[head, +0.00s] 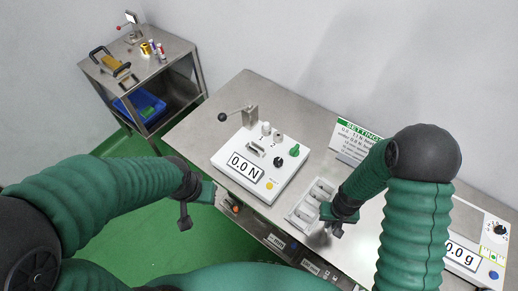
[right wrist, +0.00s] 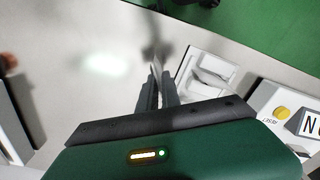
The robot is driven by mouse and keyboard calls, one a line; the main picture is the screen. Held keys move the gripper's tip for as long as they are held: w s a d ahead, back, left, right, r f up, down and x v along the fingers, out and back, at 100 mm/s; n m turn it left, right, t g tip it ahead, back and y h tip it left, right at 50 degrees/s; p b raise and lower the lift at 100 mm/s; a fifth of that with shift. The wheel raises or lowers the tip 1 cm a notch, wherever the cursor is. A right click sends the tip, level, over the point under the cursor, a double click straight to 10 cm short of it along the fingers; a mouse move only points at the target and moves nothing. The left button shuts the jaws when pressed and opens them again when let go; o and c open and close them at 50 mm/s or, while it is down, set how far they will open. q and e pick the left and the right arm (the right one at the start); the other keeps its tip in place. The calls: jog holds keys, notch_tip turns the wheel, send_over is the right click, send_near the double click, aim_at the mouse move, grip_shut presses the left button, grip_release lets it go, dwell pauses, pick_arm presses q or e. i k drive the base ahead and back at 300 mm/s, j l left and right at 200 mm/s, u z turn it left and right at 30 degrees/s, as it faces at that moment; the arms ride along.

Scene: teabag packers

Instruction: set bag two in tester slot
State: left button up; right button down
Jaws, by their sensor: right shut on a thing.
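My right gripper (head: 336,226) is just right of the white slotted tray (head: 300,217) on the bench. In the right wrist view its fingers (right wrist: 157,88) are shut on a thin pale thing (right wrist: 155,66) seen edge-on, probably a tea bag. The tray also shows there (right wrist: 203,78), right of the fingers. The white tester (head: 228,157) reads 0.0 N and stands left of the tray. A small slotted fixture (head: 256,148) sits on its top. My left gripper (head: 185,215) hangs beyond the bench's front edge, apart from everything; its jaws are too small to read.
A lever stand (head: 250,115) is behind the tester. A green-headed sign (head: 355,138) stands at the back. A scale (head: 463,257) reading 0.0 g is at the right. A side cart (head: 140,75) with a blue bin (head: 140,106) stands far left. Bare bench lies between tester and sign.

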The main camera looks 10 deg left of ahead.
aim_at(260, 149)
jog(key=j+z, duration=0.25)
jog(key=j, duration=1.3)
jog(key=i+j+z, duration=0.1)
jog(key=i+j, duration=0.35)
jog(key=j, duration=0.15)
jog(key=i+j+z, duration=0.1)
jog(key=i+j, duration=0.35)
jog(key=j, duration=0.15)
